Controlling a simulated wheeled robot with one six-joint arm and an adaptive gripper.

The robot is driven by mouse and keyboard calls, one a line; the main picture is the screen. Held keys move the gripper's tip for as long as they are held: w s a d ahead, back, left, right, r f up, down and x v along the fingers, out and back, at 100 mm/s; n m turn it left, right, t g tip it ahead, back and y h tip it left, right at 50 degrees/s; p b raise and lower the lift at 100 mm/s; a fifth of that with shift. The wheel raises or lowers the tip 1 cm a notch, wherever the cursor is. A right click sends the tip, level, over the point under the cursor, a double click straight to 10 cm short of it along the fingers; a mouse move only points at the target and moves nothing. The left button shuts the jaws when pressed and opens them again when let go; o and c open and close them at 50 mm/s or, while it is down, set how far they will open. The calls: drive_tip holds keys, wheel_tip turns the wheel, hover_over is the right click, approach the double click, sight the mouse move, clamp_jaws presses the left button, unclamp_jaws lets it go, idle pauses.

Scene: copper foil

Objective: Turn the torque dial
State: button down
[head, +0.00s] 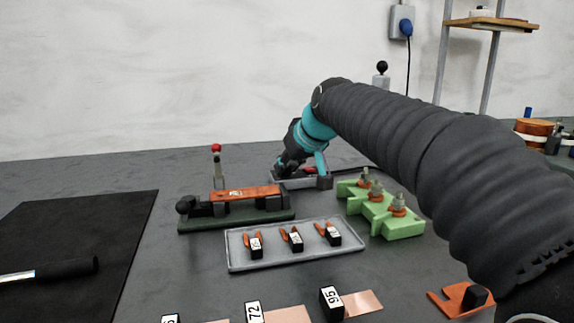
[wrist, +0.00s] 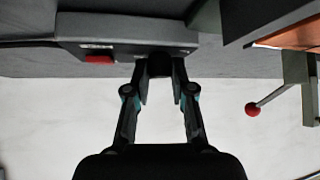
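The torque dial (wrist: 160,67) is a small dark knob on the front of a low grey box (wrist: 125,33) at the top of the wrist view. The box also shows in the head view (head: 325,182), behind the grey tray. My gripper (wrist: 161,82) is at the dial, one finger on each side. The finger pads appear to press on its sides. In the head view my gripper (head: 283,168) reaches down at the box, and the dial is hidden there. A red button (wrist: 98,58) is on the box to the left of the dial.
A fixture with an orange bar (head: 247,193) and a red-balled lever (head: 216,148) stands left of my gripper. The lever ball also shows in the wrist view (wrist: 252,109). A green block with posts (head: 400,225) stands right. A grey tray with clips (head: 270,264) lies in front.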

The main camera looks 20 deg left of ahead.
idle(0.3)
drive_tip(key=n+g+y, duration=0.1)
drive_tip(key=n, duration=0.1)
drive_tip(key=n+g+y, duration=0.1)
drive_tip(key=n+g, duration=0.1)
drive_tip(key=shift+w+d+n+p, duration=0.1)
drive_tip(key=shift+w+n+p, duration=0.1)
drive_tip(key=shift+n+p, duration=0.2)
drive_tip(key=shift+w+f+n+g+p, duration=0.1)
drive_tip(key=shift+n+g+p, duration=0.25)
drive_tip(key=shift+n+g, duration=1.7)
drive_tip(key=shift+n, duration=0.35)
drive_tip(key=c, duration=1)
unclamp_jaws()
drive_tip(key=shift+d, duration=0.1)
